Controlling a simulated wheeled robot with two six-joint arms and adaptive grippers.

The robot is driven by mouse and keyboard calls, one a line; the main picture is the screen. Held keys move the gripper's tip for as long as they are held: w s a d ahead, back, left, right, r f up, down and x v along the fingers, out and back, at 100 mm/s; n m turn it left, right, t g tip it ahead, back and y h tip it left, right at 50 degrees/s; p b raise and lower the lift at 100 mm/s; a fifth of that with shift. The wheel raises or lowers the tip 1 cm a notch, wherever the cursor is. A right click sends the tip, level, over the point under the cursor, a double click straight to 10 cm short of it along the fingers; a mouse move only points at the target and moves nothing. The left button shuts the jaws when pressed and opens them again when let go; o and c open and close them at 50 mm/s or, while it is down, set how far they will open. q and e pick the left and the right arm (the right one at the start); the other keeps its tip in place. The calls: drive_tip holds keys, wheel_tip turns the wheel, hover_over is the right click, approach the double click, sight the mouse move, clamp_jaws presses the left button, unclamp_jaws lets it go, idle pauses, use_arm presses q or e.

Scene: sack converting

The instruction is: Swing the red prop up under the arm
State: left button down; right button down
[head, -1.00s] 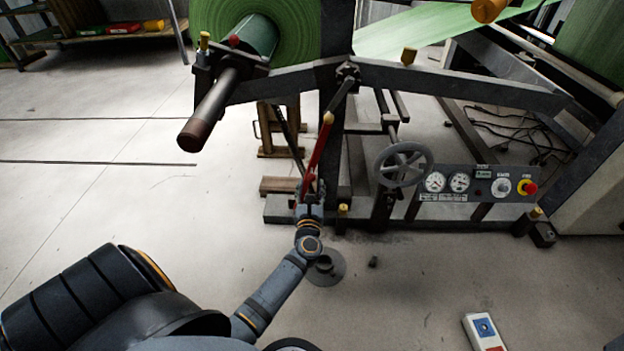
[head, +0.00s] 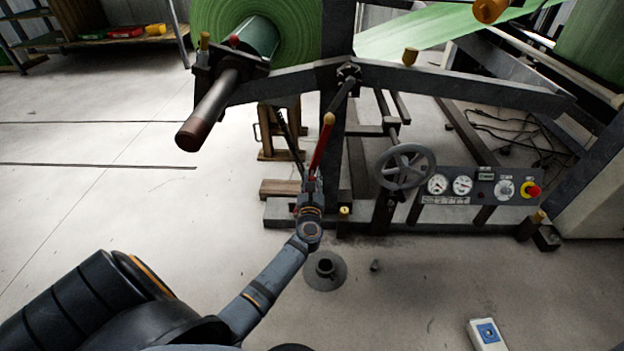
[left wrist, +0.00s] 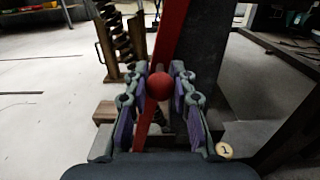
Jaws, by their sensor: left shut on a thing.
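The red prop (head: 321,146) is a slim red bar with a yellow end, leaning below the dark arm (head: 450,82) that carries the green roll. Its yellow end lies below the arm's pivot in the picture; I cannot tell whether it touches anything. My left gripper (head: 311,184) is at the prop's lower part. In the left wrist view, my left gripper (left wrist: 160,100) has its purple-padded fingers on both sides of the prop's red ball knob (left wrist: 158,86), shut on it. The red bar (left wrist: 170,35) rises behind the knob. My right gripper is not in view.
The green roll (head: 212,30) sits on a spindle (head: 208,110) jutting toward me. A handwheel (head: 404,166) and gauge panel (head: 470,187) stand to the right. A wooden block (head: 282,188) lies left of the gripper, a round base (head: 325,270) below it. Left floor is clear.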

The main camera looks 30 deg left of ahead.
use_arm(q)
drive_tip(key=s+a+n, duration=0.3)
drive_tip(key=a, duration=0.3)
drive_tip(key=shift+s+a+r+n, duration=0.15)
drive_tip(key=shift+s+r+n, duration=0.15)
drive_tip(key=shift+s+r, duration=0.1)
drive_tip(key=c, duration=1.1)
unclamp_jaws()
drive_tip(key=shift+s+a, duration=0.1)
drive_tip(key=v, duration=1.2)
